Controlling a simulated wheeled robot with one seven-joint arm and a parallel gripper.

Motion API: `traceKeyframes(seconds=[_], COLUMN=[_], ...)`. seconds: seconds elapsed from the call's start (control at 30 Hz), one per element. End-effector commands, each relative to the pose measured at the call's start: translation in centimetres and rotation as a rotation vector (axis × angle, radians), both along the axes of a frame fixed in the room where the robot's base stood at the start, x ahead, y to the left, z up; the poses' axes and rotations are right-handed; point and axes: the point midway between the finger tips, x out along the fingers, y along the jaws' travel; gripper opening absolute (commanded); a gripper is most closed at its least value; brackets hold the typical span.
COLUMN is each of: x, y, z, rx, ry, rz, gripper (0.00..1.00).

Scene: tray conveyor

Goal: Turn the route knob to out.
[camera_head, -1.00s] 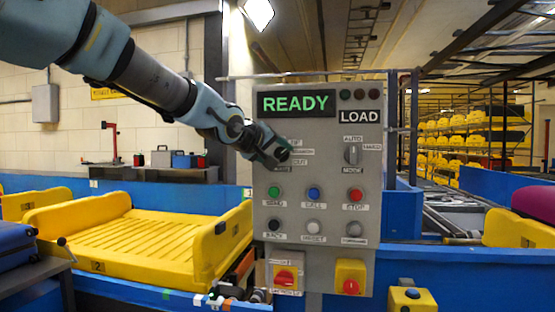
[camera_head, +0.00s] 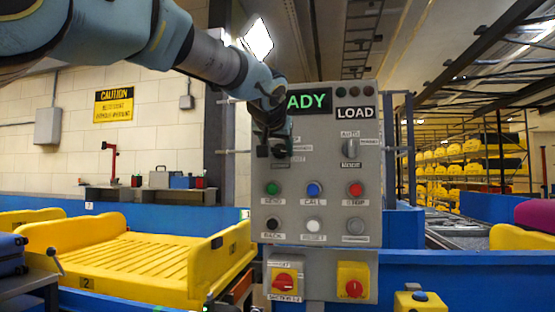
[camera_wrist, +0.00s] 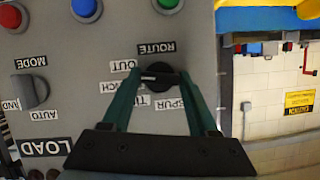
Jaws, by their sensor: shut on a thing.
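The route knob (camera_wrist: 158,78) is a dark round knob on the grey control panel (camera_head: 316,185). In the wrist view, which is upside down, my gripper (camera_wrist: 160,76) has its two green fingers drawn in on the knob from either side, shut on it. The labels ROUTE, OUT, SPUR and one ending in CH stand around it, some partly covered by the fingers. In the head view my gripper (camera_head: 278,150) hangs down over the panel's upper left and hides most of the knob. I cannot tell which label the knob points at.
The mode knob (camera_head: 352,147) is to the right of the route knob. Several push buttons sit below, with a red rotary switch (camera_head: 285,281) and a red stop button (camera_head: 353,288) lower. A yellow tray (camera_head: 150,262) lies at left. My arm partly covers the READY display (camera_head: 309,102).

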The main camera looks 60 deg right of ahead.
Motion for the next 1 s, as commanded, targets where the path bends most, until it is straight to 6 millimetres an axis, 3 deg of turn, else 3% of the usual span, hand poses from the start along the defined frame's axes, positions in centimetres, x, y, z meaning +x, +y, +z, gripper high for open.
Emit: traceKeyframes(seconds=[0.4,1.0], x=[-0.19,-0.16], y=[-0.08,-0.09], z=[-0.26,-0.1], rx=[0.088,0.117], ry=[-0.266,-0.348], rz=[0.0,0.0], gripper=[0.04,0.04])
